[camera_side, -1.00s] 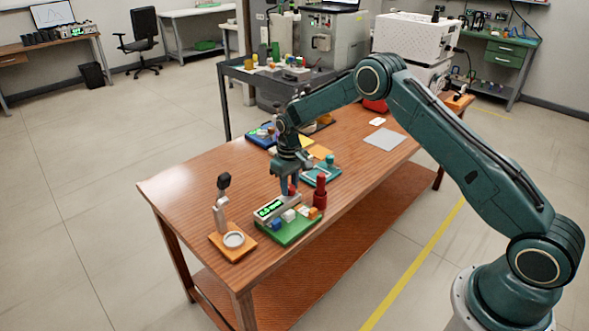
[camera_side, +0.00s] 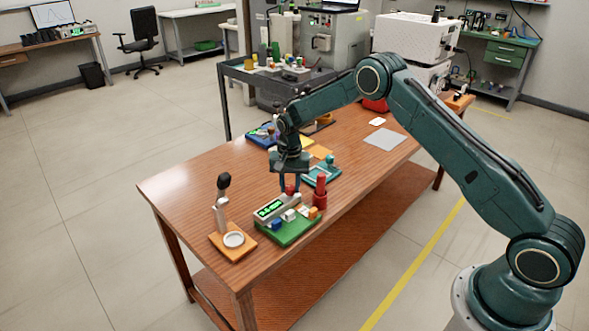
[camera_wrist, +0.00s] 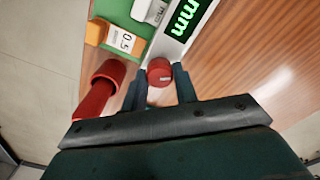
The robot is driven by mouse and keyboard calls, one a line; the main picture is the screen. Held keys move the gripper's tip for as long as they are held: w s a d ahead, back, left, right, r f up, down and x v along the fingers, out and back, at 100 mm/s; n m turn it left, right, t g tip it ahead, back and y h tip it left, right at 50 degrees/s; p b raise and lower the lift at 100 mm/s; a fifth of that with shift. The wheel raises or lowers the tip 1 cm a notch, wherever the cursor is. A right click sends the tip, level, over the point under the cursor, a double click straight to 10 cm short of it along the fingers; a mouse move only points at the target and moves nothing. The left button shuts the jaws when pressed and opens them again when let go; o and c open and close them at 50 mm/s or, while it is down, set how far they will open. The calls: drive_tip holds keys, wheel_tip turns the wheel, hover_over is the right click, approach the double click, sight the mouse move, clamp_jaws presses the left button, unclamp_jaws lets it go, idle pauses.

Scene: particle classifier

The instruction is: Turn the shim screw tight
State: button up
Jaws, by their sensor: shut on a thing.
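The shim screw shows as a red round knob (camera_wrist: 160,72) at the near end of a grey gauge with a green digital display (camera_wrist: 187,18). In the side view the red knob (camera_side: 290,190) sits just below my fingers, beside the display (camera_side: 269,210). My gripper (camera_wrist: 161,82) points down with its two fingers on either side of the knob, shut on it. The side view shows my gripper (camera_side: 289,187) over the same end of the gauge. The display's digits are too small to read in the side view.
A green tray (camera_side: 287,238) holds blue, white and orange blocks, one marked 0.5 (camera_wrist: 124,40). A red upright post (camera_side: 319,191) stands close right of my gripper.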

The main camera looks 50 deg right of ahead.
sight(291, 186)
drive_tip(key=m, duration=0.6)
idle(0.7)
drive_tip(key=o, duration=1)
drive_tip(key=shift+r, duration=0.1)
wheel_tip(291, 186, up, 14)
drive_tip(key=shift+f, duration=0.15)
